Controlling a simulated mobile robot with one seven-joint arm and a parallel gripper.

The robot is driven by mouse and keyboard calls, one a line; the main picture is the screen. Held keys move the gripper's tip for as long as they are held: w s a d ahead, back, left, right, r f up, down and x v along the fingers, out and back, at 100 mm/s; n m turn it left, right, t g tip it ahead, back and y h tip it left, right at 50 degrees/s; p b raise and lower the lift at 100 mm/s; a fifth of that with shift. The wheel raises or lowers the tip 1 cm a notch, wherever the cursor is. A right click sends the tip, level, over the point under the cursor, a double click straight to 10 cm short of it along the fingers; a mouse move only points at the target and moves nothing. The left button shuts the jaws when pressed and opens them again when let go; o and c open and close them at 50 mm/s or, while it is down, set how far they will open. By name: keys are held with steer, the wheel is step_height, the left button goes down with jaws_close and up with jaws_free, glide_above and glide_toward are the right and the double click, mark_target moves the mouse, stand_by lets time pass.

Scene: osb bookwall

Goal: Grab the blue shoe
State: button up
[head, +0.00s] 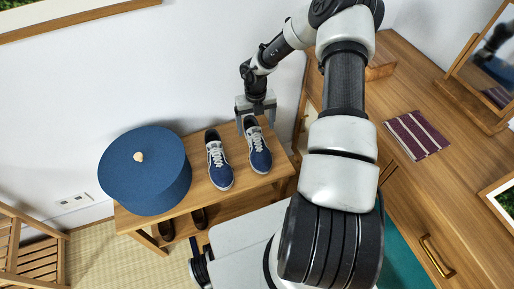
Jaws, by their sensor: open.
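Two blue shoes with pale laces and light soles stand side by side on a wooden bench (191,213). The left blue shoe (219,165) stands clear of my gripper. The right blue shoe (259,151) has its heel end close under my gripper. My gripper (251,122) is open and points down at the heel of the right shoe. I cannot tell whether its fingers touch the shoe or sit around its heel.
A round blue box (147,174) with a small knob stands left on the bench. Dark shoes (167,229) sit on the lower shelf. A wooden desk (440,185) at right holds a striped cloth (417,135) and a mirror (491,62). A wall stands behind the bench.

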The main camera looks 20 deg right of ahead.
steer(key=b, duration=0.1)
glide_above(257, 143)
steer(key=s+a, duration=0.1)
steer(key=s, duration=0.1)
steer(key=f, duration=0.6)
steer(key=shift+w+f, duration=0.1)
steer(key=shift+w, duration=0.1)
steer(key=f, duration=0.1)
steer(key=f+b, duration=0.1)
steer(key=f, duration=0.1)
steer(key=f+b, duration=0.1)
steer(key=f, duration=0.1)
steer(key=shift+d+f, duration=0.1)
steer(key=shift+d, duration=0.15)
steer(key=c, duration=1.4)
